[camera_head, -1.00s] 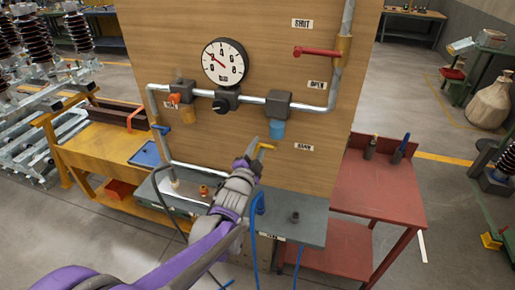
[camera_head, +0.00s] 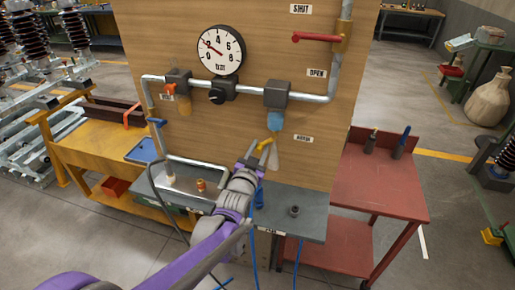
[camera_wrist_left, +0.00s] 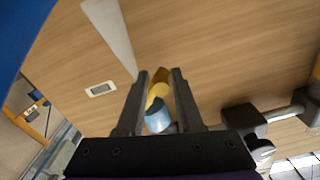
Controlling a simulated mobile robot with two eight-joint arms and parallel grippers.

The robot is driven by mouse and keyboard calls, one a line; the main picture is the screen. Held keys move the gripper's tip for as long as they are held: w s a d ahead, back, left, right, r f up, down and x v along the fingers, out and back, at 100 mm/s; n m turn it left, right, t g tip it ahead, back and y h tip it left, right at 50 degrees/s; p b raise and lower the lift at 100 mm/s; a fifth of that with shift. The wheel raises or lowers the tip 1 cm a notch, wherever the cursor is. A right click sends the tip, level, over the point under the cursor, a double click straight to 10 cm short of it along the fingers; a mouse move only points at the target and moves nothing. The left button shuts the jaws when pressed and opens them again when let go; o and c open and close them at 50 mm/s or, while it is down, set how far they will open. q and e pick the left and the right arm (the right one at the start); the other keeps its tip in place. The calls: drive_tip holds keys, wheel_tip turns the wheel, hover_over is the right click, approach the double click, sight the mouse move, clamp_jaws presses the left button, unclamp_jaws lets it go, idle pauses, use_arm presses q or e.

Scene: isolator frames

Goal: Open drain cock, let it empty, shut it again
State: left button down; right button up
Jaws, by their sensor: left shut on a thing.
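The blue bowl (camera_head: 275,122) hangs under a dark housing on the pipe, above the DRAIN label (camera_head: 303,138). The yellow drain cock (camera_head: 266,142) sits at its lower end. My left gripper (camera_head: 259,152) is shut on the cock's yellow handle, just below the bowl. In the left wrist view the handle (camera_wrist_left: 158,84) lies between the two fingers, with the blue bowl (camera_wrist_left: 158,120) nearer the palm. A pale, widening streak (camera_head: 274,157) hangs below the cock and also shows in the wrist view (camera_wrist_left: 108,35). My right gripper is out of view.
The wooden panel (camera_head: 150,40) carries a pressure gauge (camera_head: 221,50), a black knob (camera_head: 217,97) and a red lever (camera_head: 317,38) between SHUT and OPEN labels. A grey bench (camera_head: 312,226) stands below. A red cart (camera_head: 385,195) is at right.

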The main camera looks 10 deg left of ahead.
use_arm(q)
drive_tip(key=shift+d+f+n+b, duration=0.3)
drive_tip(key=shift+d+n, duration=0.3)
drive_tip(key=shift+n, duration=1)
drive_tip(key=shift+d+f+n+b, duration=0.2)
drive_tip(key=shift+d+n+b, duration=0.3)
drive_tip(key=shift+n, duration=1.1)
drive_tip(key=shift+d+f+n+b, duration=0.3)
drive_tip(key=shift+d+n, duration=0.35)
drive_tip(key=shift+n, duration=0.95)
drive_tip(key=c, duration=0.8)
unclamp_jaws()
drive_tip(key=shift+o, duration=0.2)
drive_tip(key=shift+s, duration=0.1)
drive_tip(key=s, duration=1)
drive_tip(key=shift+s+a+b, duration=0.2)
drive_tip(key=shift+s+b, duration=0.1)
drive_tip(key=shift+s, duration=0.05)
